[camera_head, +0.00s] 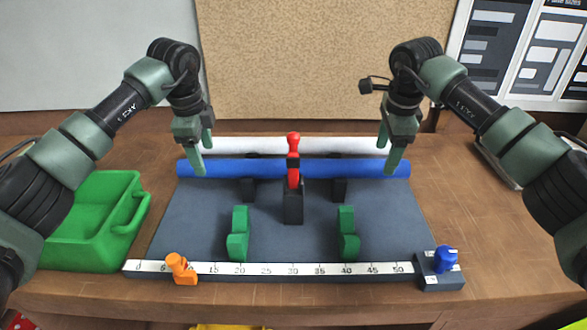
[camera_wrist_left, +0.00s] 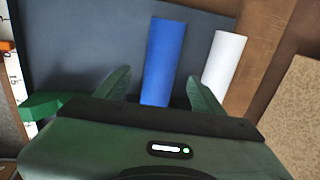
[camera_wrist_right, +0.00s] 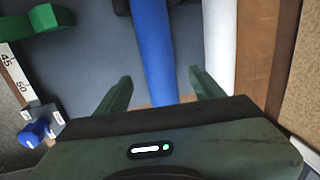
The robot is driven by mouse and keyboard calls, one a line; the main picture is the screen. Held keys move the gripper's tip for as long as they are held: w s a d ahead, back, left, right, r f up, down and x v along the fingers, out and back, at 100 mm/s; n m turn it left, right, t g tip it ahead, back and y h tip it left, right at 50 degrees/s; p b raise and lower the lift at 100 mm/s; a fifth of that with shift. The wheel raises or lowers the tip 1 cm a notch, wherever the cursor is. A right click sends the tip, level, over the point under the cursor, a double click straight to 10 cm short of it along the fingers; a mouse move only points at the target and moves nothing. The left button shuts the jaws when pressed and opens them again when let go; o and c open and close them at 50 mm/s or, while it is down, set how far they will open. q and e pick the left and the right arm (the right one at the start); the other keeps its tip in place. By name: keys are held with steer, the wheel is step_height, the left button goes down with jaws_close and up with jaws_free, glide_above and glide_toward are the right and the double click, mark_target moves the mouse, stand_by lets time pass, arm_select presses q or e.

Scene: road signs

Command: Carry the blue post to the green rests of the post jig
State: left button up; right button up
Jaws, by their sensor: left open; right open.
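The blue post (camera_head: 240,168) lies left to right across the back of the jig's grey board, in front of a white post (camera_head: 340,146). The two green rests (camera_head: 238,235) (camera_head: 347,235) stand empty nearer the front. My left gripper (camera_head: 203,158) is open above the blue post's left end; in the left wrist view the post (camera_wrist_left: 163,65) runs between the fingers. My right gripper (camera_head: 391,157) is open above the right end; in the right wrist view the post (camera_wrist_right: 152,50) passes between its fingers. Whether the fingers touch the post cannot be told.
A red-handled clamp (camera_head: 293,170) stands mid-board, close to the blue post. A ruler (camera_head: 290,268) runs along the front, with an orange stop (camera_head: 178,268) at left and a blue knob (camera_head: 445,259) at right. A green bin (camera_head: 90,220) stands at left. The board between the rests is clear.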

mark_target(206, 162)
arm_select(q)
steer(key=shift+w+f, duration=0.25)
steer(key=shift+f, duration=0.85)
steer(key=shift+w+f, duration=0.2)
steer(key=shift+f, duration=0.85)
arm_select(e)
steer(key=shift+w+f, duration=0.25)
steer(key=shift+f, duration=0.85)
steer(key=shift+w+f, duration=0.2)
steer(key=shift+f, duration=0.85)
arm_select(q)
steer(key=c, duration=1.5)
arm_select(e)
steer(key=c, duration=1.5)
arm_select(q)
steer(key=shift+r, duration=0.1)
arm_select(e)
steer(key=shift+r, duration=0.1)
